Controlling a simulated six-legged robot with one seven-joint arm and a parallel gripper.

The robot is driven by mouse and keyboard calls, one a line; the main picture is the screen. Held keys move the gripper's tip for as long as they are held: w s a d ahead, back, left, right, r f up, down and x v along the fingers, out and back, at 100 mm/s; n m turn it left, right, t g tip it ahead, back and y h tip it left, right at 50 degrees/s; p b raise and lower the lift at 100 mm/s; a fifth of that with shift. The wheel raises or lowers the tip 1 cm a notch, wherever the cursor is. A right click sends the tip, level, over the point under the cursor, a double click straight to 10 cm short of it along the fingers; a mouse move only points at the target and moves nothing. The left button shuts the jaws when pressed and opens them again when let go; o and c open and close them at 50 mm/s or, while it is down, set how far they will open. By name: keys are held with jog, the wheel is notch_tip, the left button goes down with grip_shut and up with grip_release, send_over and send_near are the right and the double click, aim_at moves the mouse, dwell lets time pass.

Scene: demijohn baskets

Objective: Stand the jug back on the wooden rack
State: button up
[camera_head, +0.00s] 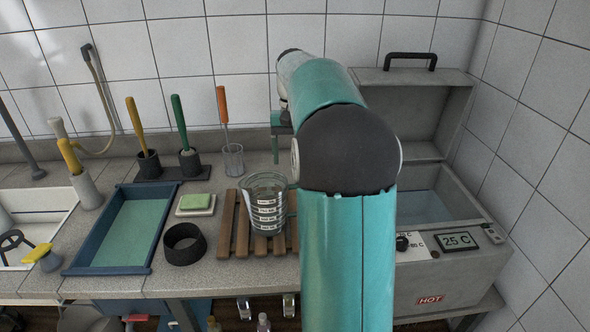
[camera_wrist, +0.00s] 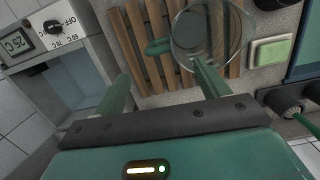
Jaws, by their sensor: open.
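The clear measuring jug (camera_head: 264,204) with printed scale bands stands upright on the slatted wooden rack (camera_head: 241,238) in the head view. Its handle side is partly hidden by my arm. In the wrist view I look down on the jug (camera_wrist: 212,40), and its greenish handle (camera_wrist: 158,47) points left. The rack slats (camera_wrist: 128,42) show beneath it. My gripper (camera_wrist: 163,70) is open and empty, with the handle beyond and between its fingertips. The right fingertip overlaps the jug's near rim in the picture; I cannot tell whether it touches. In the head view my gripper is mostly hidden.
Left of the rack are a black ring (camera_head: 184,244), a green soap on a dish (camera_head: 196,204) and a blue-rimmed tray (camera_head: 127,232). Brushes in holders (camera_head: 188,160) stand behind. A water bath (camera_head: 440,250) with its lid raised stands at right, close to my arm.

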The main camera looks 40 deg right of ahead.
jog(key=s+a+r+n+t+h, duration=0.1)
jog(key=s+a+r+n+t, duration=0.15)
jog(key=a, duration=0.65)
jog(key=s+a+r+n+t+h, duration=0.1)
jog(key=s+a, duration=0.2)
jog(key=a, duration=0.7)
jog(key=s+a+f+n+t+y, duration=0.1)
jog(key=s+a+f+n+t, duration=0.2)
jog(key=s+a+f, duration=0.3)
jog(key=s+a+n, duration=0.1)
jog(key=s+a, duration=0.4)
jog(key=a, duration=0.1)
jog(key=shift+s, duration=0.4)
jog(key=shift+f, duration=0.1)
